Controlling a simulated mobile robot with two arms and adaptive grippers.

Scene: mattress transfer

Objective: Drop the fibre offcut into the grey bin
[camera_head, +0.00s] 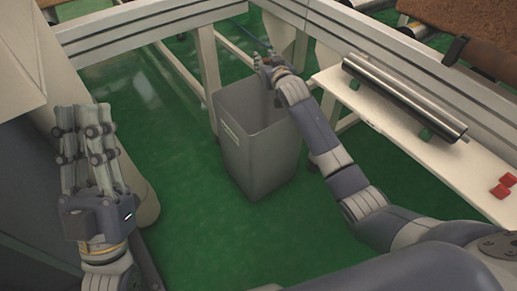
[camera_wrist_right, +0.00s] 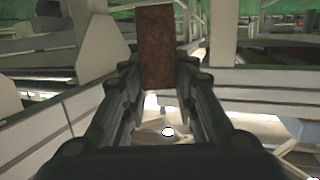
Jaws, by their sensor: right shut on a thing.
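The grey bin (camera_head: 256,150) stands upright on the green floor in the middle of the head view, its mouth facing up with a pale label on its side. My right gripper (camera_head: 265,60) is over the far part of the bin's mouth. In the right wrist view, my right gripper (camera_wrist_right: 160,85) is shut on the fibre offcut (camera_wrist_right: 157,45), a brown, rough rectangular piece that sticks out beyond the fingertips. The offcut is hard to make out in the head view. My left gripper (camera_head: 82,115) is open and empty at the left, fingers pointing up.
A pale frame (camera_head: 205,75) runs behind the bin. On the right, a white shelf (camera_head: 385,115) carries a metal roller (camera_head: 405,97) and red blocks (camera_head: 504,186). A brown mattress (camera_head: 470,30) lies at the upper right. Green floor is clear left of the bin.

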